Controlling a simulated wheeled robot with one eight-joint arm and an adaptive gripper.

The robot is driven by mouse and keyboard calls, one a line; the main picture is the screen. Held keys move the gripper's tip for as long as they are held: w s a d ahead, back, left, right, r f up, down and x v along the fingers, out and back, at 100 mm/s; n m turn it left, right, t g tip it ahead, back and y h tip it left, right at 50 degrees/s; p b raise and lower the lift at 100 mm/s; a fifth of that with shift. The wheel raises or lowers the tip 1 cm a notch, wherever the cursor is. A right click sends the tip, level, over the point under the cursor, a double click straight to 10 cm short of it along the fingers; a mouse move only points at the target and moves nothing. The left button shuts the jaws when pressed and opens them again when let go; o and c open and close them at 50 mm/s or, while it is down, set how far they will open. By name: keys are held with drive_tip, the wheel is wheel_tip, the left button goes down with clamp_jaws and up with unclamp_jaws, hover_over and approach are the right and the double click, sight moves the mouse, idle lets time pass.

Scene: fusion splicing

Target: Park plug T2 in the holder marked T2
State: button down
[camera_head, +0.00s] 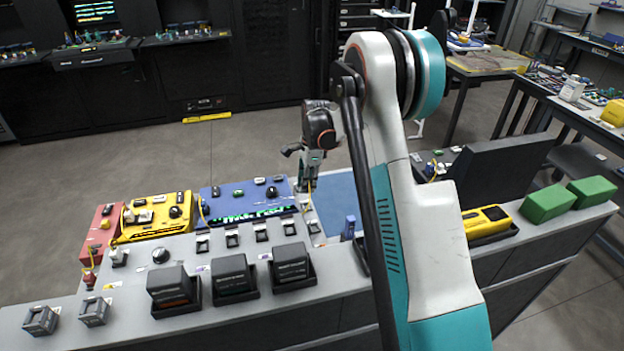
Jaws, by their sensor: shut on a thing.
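My gripper (308,185) points down near the right end of the blue unit, above the back edge of the console. It is shut on a small plug, mostly hidden by the fingers; a thin yellow cable (309,198) hangs just below them. No marking on the plug can be read. A row of small dark holders with pale tops, one of them this holder (232,238), stands on the grey console in front of the blue unit. Their markings are too small to read, so I cannot tell which is T2. The gripper is behind and above the row's right end.
The blue unit (235,193), yellow unit (150,222) and red unit (98,240) line the console's back left. Several black boxes (232,290) stand in front. A blue mat (342,200) lies right of the gripper. My arm hides part of the console.

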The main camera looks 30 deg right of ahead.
drive_tip(key=shift+f+b, duration=1.45)
drive_tip(key=shift+f, duration=1.65)
drive_tip(key=shift+f+b, duration=0.55)
drive_tip(key=shift+b, duration=0.05)
drive_tip(key=c, duration=1.3)
unclamp_jaws()
drive_tip(key=shift+r, duration=0.1)
wheel_tip(320, 180, up, 12)
drive_tip(key=d, duration=0.1)
drive_tip(key=shift+s+d, duration=0.15)
